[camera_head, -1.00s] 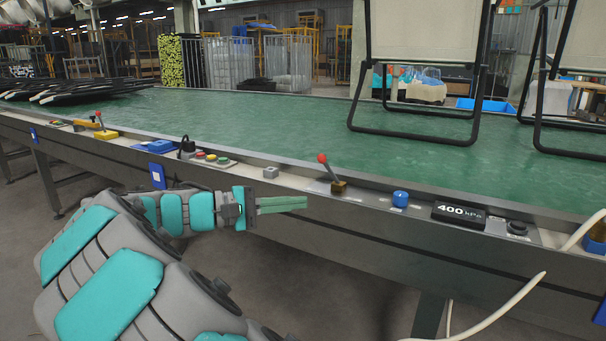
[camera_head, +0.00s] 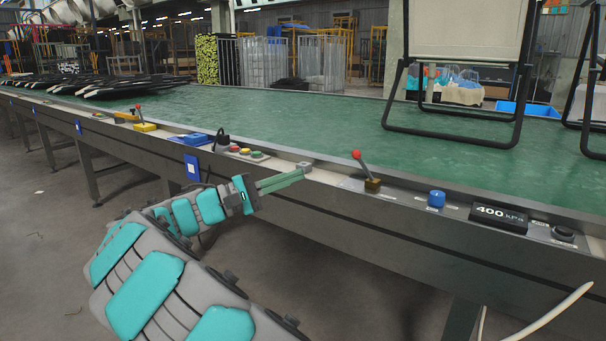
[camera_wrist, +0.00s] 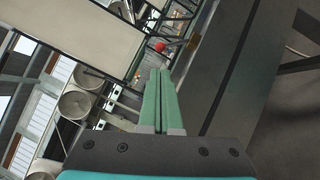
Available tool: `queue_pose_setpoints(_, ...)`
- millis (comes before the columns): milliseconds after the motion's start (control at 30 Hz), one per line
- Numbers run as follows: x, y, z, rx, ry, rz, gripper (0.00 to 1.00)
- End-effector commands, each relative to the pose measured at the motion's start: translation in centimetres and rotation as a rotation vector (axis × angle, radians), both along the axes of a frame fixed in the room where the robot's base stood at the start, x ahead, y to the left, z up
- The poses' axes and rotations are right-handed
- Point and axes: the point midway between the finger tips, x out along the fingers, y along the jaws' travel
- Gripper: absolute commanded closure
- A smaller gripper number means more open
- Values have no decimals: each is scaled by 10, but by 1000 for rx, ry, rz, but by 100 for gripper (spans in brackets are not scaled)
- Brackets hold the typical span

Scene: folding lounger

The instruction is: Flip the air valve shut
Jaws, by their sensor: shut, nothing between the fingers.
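The air valve (camera_head: 372,185) is a small brass-coloured block on the conveyor's near rail. Its lever carries a red ball (camera_head: 357,155) and leans up and to the left. The red ball also shows in the wrist view (camera_wrist: 160,47), just beyond the fingertips. My gripper (camera_head: 301,173) is shut and empty, its green fingers together. It is to the left of the valve in the head view, apart from it, with its tips close to the rail.
A blue knob (camera_head: 436,199), a 400 kPa display (camera_head: 498,217) and a black knob (camera_head: 563,234) sit right of the valve. Another red-balled lever (camera_head: 139,108) stands farther left. A black-framed lounger (camera_head: 465,30) stands on the green belt.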

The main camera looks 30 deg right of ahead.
Motion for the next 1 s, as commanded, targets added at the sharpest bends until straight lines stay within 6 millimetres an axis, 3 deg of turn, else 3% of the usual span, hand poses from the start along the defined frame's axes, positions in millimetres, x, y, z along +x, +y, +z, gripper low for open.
queue_pose_setpoints(500,-19,-94,19,1,2,-5,100)
queue_pose_setpoints(700,-22,-112,24,2,1,-2,100)
queue_pose_setpoints(1000,-23,-116,25,1,1,-1,100)
